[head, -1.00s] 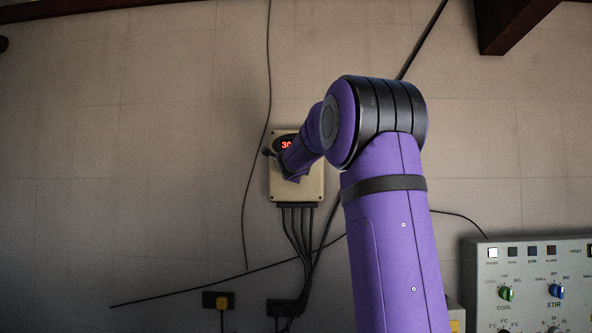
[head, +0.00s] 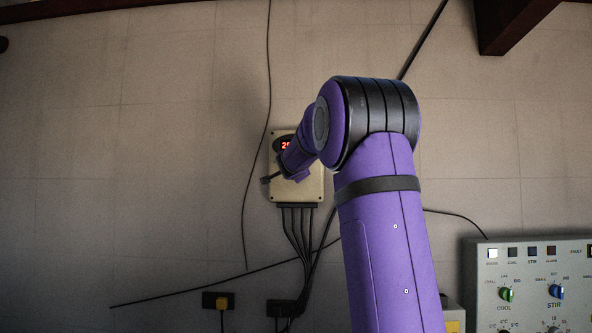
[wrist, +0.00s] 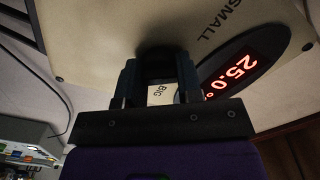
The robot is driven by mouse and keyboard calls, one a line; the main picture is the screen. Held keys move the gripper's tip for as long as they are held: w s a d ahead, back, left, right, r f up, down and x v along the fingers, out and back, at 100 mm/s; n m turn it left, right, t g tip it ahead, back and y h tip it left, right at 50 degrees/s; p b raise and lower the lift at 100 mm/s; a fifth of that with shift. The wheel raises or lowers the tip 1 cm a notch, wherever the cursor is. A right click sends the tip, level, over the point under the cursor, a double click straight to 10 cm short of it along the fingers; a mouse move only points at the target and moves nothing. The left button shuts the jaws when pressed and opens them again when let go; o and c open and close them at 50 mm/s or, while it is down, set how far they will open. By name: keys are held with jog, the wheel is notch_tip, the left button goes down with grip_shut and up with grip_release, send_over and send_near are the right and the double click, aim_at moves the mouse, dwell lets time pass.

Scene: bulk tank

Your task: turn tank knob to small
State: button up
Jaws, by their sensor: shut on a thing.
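A beige wall box (head: 311,187) carries an oval black display with red digits; it also shows in the wrist view (wrist: 95,35), reading 25.0. A dark knob (wrist: 165,47) sits on its face, between the printed words SMALL and BIG. SMALL is at the upper right of the knob and BIG is just below it, in the wrist view. My gripper (wrist: 157,66) is shut on the knob, one finger on each side. The knob's pointer cannot be made out. In the head view my arm hides the knob and part of the box.
Several cables (head: 297,222) hang below the box. Two wall sockets (head: 218,301) are lower down. A grey control panel (head: 482,268) with COOL and STIR knobs stands at the lower right. The wall left of the box is mostly bare.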

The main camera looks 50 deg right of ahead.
jog(key=shift+f+n, duration=0.1)
jog(key=shift+n, duration=1.2)
jog(key=o, duration=0.9)
jog(key=shift+o, duration=0.2)
jog(key=shift+a, duration=0.1)
jog(key=v, duration=1)
jog(key=shift+s+a, duration=0.25)
jog(key=shift+s, duration=0.05)
